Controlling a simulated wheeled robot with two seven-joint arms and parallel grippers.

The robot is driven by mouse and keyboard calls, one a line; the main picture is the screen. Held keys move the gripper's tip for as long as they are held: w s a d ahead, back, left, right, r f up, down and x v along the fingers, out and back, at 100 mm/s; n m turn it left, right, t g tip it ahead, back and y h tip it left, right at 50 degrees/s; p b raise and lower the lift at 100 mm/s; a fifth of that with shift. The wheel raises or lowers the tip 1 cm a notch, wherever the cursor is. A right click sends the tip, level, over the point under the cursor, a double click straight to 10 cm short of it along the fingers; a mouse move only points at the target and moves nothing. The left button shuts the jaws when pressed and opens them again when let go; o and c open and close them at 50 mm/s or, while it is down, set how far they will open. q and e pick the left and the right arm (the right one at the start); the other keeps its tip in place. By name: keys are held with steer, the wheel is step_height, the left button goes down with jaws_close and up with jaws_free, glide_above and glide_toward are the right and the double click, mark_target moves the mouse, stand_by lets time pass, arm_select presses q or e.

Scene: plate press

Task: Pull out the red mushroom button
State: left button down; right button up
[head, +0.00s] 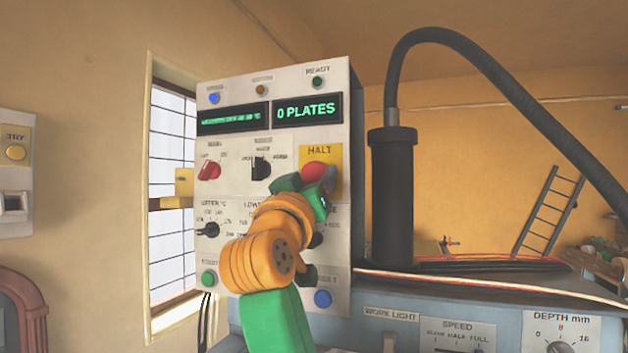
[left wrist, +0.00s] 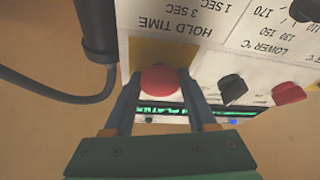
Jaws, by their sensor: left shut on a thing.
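The red mushroom button (head: 314,171) sits on a yellow plate labelled HALT (head: 320,152) on the upright control panel. My left gripper (head: 322,182) is at the button, its arm coming up from below. In the left wrist view, the red button (left wrist: 159,80) lies between the two fingers of my left gripper (left wrist: 160,88), which are shut on it from both sides. The fingers and hand hide part of the button in the head view. My right gripper is in neither view.
The panel (head: 235,185) carries a red knob (head: 209,170), black knobs (head: 261,167), a green button (head: 208,278) and a blue button (head: 323,298). The display (head: 307,110) reads 0 PLATES. A black cylinder (head: 392,200) with a thick hose stands right of the panel.

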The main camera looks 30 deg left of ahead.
arm_select(q)
steer(key=shift+s+d+f+b, duration=0.1)
steer(key=shift+s+d+b, duration=0.05)
steer(key=shift+s+b, duration=0.6)
steer(key=shift+c, duration=1.5)
jaws_free()
steer(key=shift+s+r, duration=0.15)
steer(key=shift+r, duration=0.05)
steer(key=shift+o, duration=0.5)
steer(key=shift+s, duration=0.25)
steer(key=shift+s+d+r, duration=0.1)
steer(key=shift+s+r, duration=0.05)
steer(key=shift+s, duration=0.15)
steer(key=s+f+b, duration=0.2)
steer(key=b, duration=0.1)
steer(key=shift+s+d+f, duration=0.1)
steer(key=shift+d+f, duration=0.05)
steer(key=shift+d, duration=0.25)
steer(key=b, duration=0.2)
glide_toward(312, 178)
steer(key=r, duration=0.1)
steer(key=shift+s, duration=0.25)
